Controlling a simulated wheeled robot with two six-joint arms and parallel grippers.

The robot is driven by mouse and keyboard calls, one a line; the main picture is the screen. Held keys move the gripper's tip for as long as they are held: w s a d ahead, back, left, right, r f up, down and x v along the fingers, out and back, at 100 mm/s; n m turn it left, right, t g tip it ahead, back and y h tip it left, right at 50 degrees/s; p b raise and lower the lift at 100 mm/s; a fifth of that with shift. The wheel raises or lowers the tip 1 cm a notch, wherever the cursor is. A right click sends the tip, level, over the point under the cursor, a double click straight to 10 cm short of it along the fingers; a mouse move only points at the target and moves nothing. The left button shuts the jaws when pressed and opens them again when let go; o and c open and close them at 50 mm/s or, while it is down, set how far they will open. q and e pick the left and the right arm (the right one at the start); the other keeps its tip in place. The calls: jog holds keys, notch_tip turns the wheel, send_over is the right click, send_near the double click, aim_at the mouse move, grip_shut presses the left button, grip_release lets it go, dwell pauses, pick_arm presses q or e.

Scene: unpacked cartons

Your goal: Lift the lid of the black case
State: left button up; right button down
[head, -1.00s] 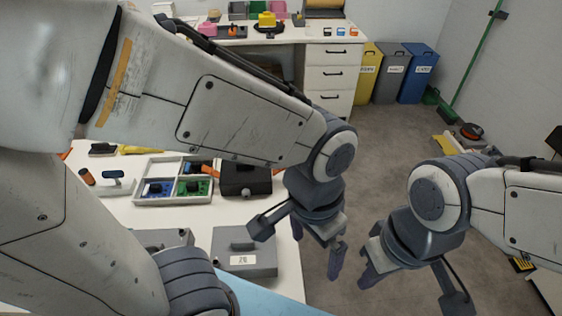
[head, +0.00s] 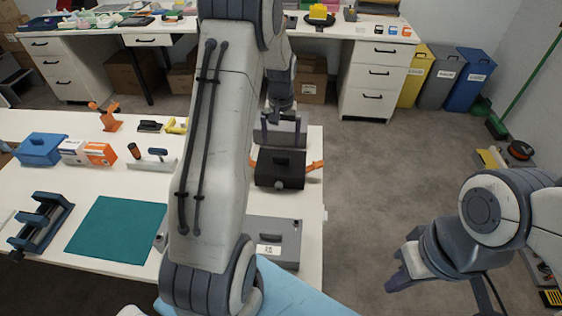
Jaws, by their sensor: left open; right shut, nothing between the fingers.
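The black case (head: 280,178) sits on the white table near its right edge, with its lid down and a dark handle on top. Orange pieces show at its left and right sides; what they belong to is unclear. My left gripper (head: 281,112) points down just beyond the case, over a grey box-like thing (head: 292,133), apart from the case in the picture. Its fingers are hard to make out, but it is open. My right gripper (head: 398,274) is shut and empty, over the floor to the right of the table.
A grey labelled case (head: 286,238) lies nearer on the table. A teal mat (head: 118,228), dark blue vise (head: 38,226), blue box (head: 40,149) and orange-white box (head: 98,152) stand left. My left arm hides the table's middle. The floor right is open.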

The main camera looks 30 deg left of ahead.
aim_at(281, 157)
pick_arm(q)
jog(key=shift+w+f+p, duration=0.1)
jog(key=shift+f+p, duration=0.6)
jog(key=shift+f, duration=2.75)
jog(key=c, duration=1.5)
